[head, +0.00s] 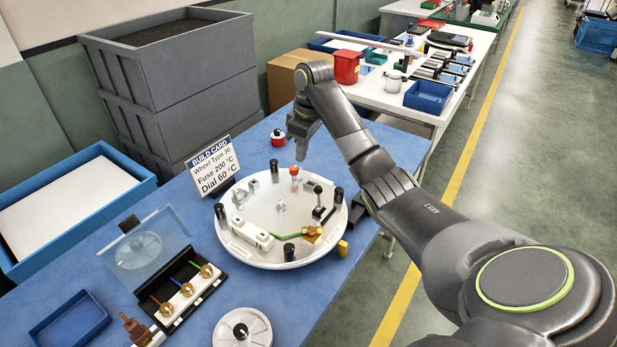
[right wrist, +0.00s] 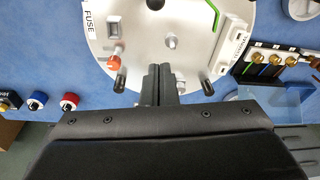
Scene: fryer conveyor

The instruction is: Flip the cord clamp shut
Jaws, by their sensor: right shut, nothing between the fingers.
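A round white plate (head: 233,240) lies on the blue table with several black posts around its rim. A green cord (head: 287,235) runs across its near part to a small gold piece (head: 312,232) near the right edge; I cannot tell for sure whether this is the cord clamp or how its flap stands. A black lever (head: 318,192) stands up on the plate's right side. My right gripper (head: 300,138) is shut and empty, above the plate's far edge. In the right wrist view its fingers (right wrist: 158,80) lie between two black posts, beside an orange-tipped part (right wrist: 115,60). The left gripper is out of view.
A build card (head: 212,160) stands left of the plate. A black case with an open clear lid (head: 147,252) and a blue tray (head: 68,322) lie at the near left. Grey crates (head: 190,90) stand behind the table.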

